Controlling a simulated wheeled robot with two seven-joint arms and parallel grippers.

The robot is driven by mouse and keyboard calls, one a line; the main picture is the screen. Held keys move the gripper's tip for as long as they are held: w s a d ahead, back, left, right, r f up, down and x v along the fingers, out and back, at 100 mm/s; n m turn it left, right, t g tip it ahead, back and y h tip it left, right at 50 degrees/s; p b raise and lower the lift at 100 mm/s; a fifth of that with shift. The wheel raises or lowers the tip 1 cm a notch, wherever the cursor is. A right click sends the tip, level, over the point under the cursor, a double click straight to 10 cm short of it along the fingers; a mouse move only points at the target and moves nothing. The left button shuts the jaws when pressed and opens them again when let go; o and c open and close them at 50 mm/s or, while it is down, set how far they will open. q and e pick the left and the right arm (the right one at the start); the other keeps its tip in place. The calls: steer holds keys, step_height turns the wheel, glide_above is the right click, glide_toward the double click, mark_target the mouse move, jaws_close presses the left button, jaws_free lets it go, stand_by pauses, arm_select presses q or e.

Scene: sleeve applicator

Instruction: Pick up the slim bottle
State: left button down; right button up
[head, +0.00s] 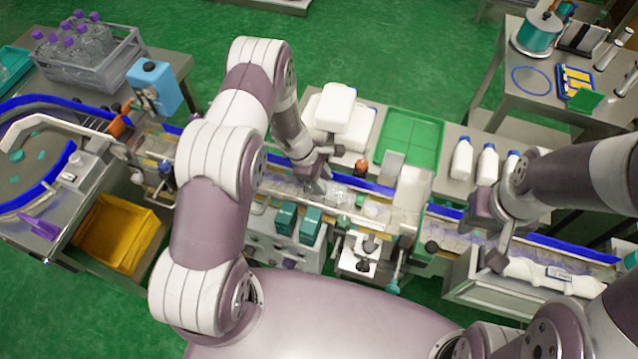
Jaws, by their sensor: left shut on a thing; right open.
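My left gripper (318,184) is low over the conveyor in the middle of the head view. It is shut on what looks like a clear slim bottle (338,194); the gripper and arm hide part of it, and I cannot tell whether it is lifted off the belt. My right gripper (494,250) is open over the right part of the line, near a white bottle-shaped item (550,274) lying on its side. I cannot tell whether they touch.
Several white bottles (461,158) stand behind the conveyor at right. A green tray (410,140) and large white containers (335,108) are on the back table. A grey crate of purple-capped bottles (90,50) is far left. A yellow bin (115,232) sits left below.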

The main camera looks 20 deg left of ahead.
mark_target(336, 199)
arm_select(q)
steer(key=shift+s+d+g+b, duration=0.5)
steer(key=shift+s+d+b, duration=0.05)
steer(key=shift+s+d, duration=0.5)
steer(key=d, duration=0.1)
steer(key=d+r, duration=0.1)
steer(key=shift+s+d+b, duration=0.1)
steer(key=shift+d+b, duration=0.2)
steer(key=s+d+r+b, duration=0.1)
steer(key=d+r, duration=0.6)
steer(key=d, duration=0.1)
steer(key=shift+d, duration=0.2)
steer(key=c, duration=1.7)
jaws_free()
steer(key=shift+a, duration=0.1)
steer(key=shift+c, duration=0.2)
steer(key=o, duration=1.4)
steer(key=shift+c, duration=0.2)
arm_select(e)
steer(key=f, duration=0.3)
steer(key=w+d+f, duration=0.1)
steer(key=shift+f, duration=0.25)
